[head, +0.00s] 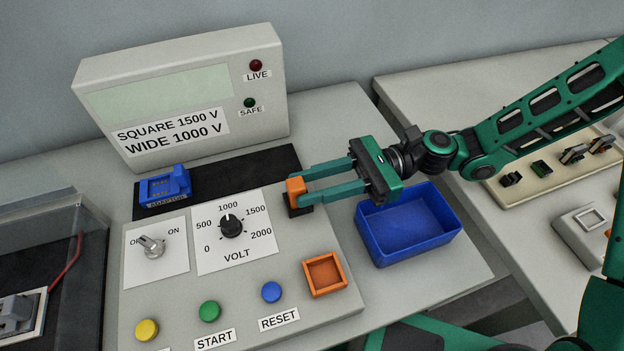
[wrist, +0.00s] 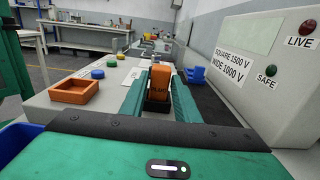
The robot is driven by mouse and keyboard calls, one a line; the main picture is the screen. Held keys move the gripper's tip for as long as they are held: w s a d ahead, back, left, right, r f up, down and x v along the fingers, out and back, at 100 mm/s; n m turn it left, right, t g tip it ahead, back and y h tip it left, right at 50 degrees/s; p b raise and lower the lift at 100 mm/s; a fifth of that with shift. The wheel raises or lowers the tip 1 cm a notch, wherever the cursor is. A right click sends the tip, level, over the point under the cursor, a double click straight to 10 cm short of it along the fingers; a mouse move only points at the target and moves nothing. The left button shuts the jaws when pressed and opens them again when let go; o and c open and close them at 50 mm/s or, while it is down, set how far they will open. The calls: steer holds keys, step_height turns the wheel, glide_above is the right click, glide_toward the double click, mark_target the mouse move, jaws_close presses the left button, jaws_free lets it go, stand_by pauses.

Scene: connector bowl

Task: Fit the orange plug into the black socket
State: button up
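The orange plug (head: 295,187) stands upright at the right side of the grey panel, between the fingers of my gripper (head: 303,186). In the wrist view the plug (wrist: 160,80) shows between both fingers, which appear to touch its sides. The black socket (head: 300,211) is directly beneath the plug, partly hidden by a finger. In the wrist view the socket (wrist: 157,106) shows black around the plug's lower end. The plug's bottom is hidden, so I cannot tell how deep it sits.
A blue adaptor (head: 166,186) sits on the black strip behind the dial (head: 231,227). An orange square tray (head: 325,274) is at the panel's front right. A blue bin (head: 408,226) stands below my gripper's right side. The meter box (head: 185,95) stands behind.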

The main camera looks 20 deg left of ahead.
steer(key=shift+o, duration=0.7)
steer(key=shift+w+d+r, duration=0.1)
steer(key=shift+d, duration=0.05)
steer(key=shift+v, duration=3.6)
steer(key=shift+w, duration=0.1)
